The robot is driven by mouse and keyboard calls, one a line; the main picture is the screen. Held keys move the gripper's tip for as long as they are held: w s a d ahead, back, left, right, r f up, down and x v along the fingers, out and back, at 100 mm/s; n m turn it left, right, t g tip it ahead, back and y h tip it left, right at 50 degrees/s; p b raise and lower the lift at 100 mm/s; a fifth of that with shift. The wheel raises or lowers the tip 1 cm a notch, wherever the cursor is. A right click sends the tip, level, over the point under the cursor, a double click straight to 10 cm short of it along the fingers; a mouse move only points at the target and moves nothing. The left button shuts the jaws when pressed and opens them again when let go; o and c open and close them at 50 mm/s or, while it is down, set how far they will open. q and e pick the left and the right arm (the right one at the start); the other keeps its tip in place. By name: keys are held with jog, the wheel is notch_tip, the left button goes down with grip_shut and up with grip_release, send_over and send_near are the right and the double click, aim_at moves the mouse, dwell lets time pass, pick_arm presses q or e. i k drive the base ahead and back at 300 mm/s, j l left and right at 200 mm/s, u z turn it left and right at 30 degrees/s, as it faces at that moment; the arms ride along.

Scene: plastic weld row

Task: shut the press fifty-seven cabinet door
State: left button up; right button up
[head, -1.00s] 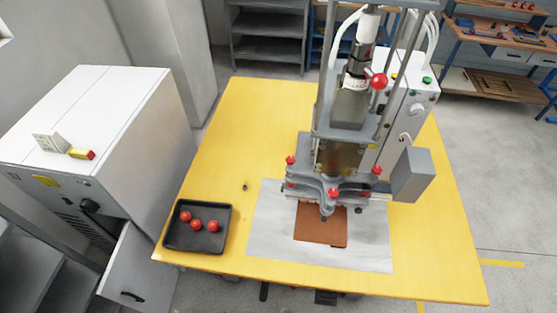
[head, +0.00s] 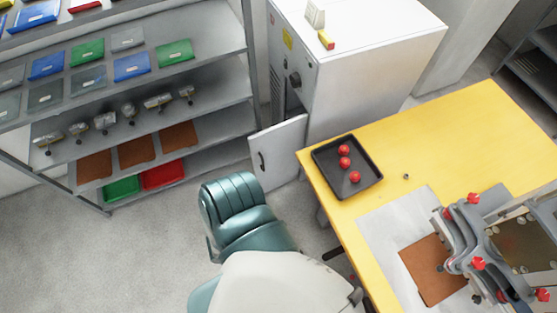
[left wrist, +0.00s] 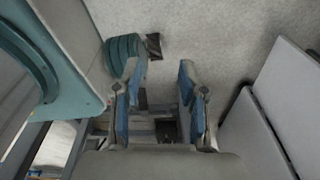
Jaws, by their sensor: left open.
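The pale cabinet (head: 375,60) stands left of the yellow table in the head view. Its grey lower door (head: 280,150) hangs open, swung out from the cabinet front, with a dark handle (head: 262,161) on its face. The door's free edge points down and left. My left gripper (left wrist: 160,70) shows in the left wrist view, with its two blue-padded fingers apart and nothing between them. Pale flat panels (left wrist: 290,95) stand to its right, apart from the fingers; I cannot tell if they are the door or cabinet. Neither gripper shows in the head view.
The yellow table (head: 440,150) holds a black tray (head: 330,180) with red balls and a press (head: 480,250). Grey shelves (head: 225,60) with coloured bins and parts stand left of the cabinet. Grey floor (head: 130,255) is free before the shelves.

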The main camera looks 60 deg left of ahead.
aim_at(273, 150)
jog(key=u, duration=1.85)
